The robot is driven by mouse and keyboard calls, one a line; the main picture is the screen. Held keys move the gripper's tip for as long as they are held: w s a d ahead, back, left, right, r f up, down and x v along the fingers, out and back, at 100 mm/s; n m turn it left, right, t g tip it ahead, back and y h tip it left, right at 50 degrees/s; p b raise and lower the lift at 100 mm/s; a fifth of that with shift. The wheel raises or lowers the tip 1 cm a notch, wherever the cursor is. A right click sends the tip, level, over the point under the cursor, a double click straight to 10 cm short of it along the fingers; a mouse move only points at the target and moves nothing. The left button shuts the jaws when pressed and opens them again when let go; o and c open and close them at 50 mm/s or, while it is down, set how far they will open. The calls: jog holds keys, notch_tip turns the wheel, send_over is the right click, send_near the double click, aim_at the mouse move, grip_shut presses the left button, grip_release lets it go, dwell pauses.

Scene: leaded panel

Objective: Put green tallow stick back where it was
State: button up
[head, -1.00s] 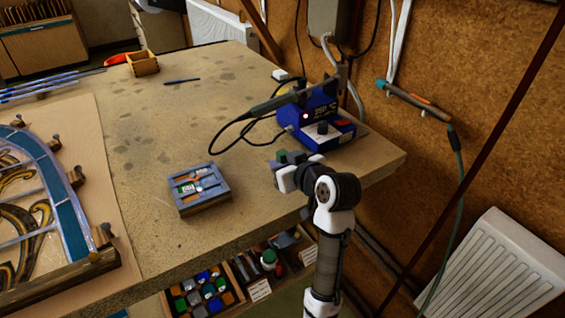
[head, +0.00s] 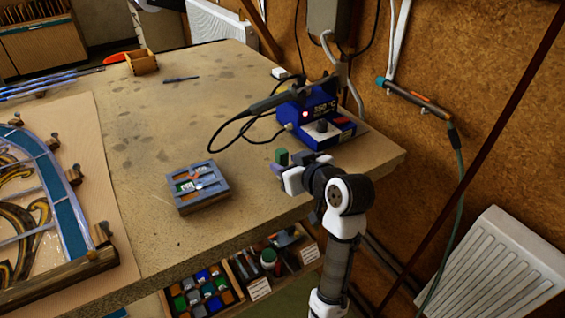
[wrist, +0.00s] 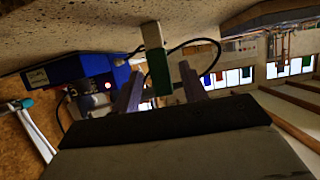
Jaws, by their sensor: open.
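The green tallow stick (head: 282,156) stands upright near the right edge of the bench, in front of the blue soldering station. In the wrist view, which is upside down, the stick (wrist: 158,68) shows a cream part towards the bench and a green part away from it. My gripper (head: 279,170) is open, low over the bench at the stick. In the wrist view its two fingers (wrist: 161,82) appear on either side of the stick, with gaps. I cannot tell whether the stick is still fully between the fingertips or just beyond them.
The blue soldering station (head: 320,122) with its cable stands close behind the stick. A grey compartment tray (head: 199,198) lies to the left on the bench (head: 150,150). The leaded panel (head: 55,180) is at far left. Open drawers (head: 235,285) sit below the bench edge.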

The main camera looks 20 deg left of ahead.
jog(key=v, duration=0.9)
jog(key=shift+b, duration=0.35)
